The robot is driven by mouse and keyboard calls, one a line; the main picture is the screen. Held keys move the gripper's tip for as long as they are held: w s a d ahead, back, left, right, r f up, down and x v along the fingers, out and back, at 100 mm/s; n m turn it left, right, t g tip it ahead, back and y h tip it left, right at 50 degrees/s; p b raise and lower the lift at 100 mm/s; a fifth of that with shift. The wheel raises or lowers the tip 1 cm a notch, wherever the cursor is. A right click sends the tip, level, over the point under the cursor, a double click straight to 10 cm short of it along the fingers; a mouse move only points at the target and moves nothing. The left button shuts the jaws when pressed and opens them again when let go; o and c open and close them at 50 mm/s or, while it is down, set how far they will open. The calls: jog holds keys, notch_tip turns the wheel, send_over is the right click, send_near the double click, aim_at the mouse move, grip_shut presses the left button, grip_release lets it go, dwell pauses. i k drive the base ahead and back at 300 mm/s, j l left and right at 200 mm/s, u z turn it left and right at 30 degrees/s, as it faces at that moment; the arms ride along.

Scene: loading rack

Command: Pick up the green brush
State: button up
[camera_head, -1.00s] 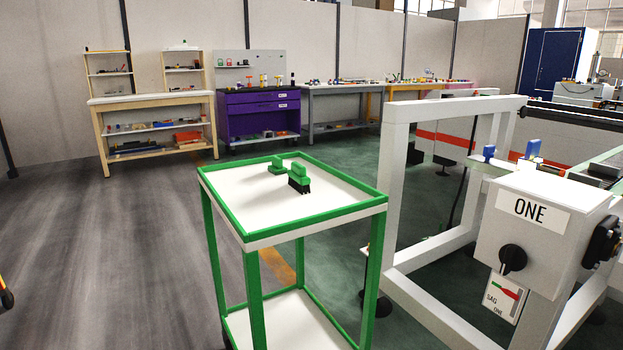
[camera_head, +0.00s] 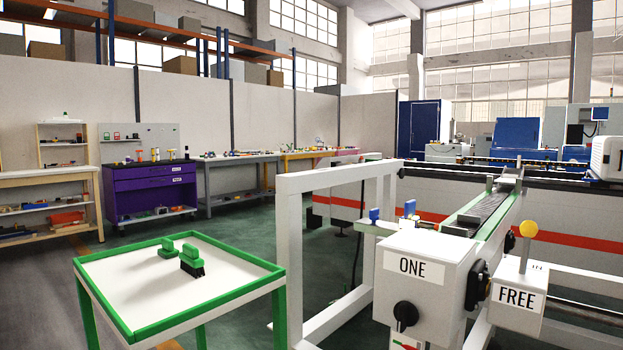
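A green brush (camera_head: 191,260) with dark bristles sits on the white top of a green-rimmed cart (camera_head: 142,328) at the lower left.
A white frame (camera_head: 290,230) and a machine box marked ONE (camera_head: 411,268) stand right of the cart. A box marked FREE (camera_head: 516,299) is further right. A purple workbench (camera_head: 150,190) and shelves (camera_head: 50,180) line the back wall. Floor left of the cart looks clear.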

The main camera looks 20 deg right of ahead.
aim_at(191, 263)
jog(key=i+j+z, duration=0.1)
jog(key=i, duration=0.4)
jog(key=i+j+z, duration=0.1)
jog(key=i+j, duration=0.25)
jog(key=i, duration=0.7)
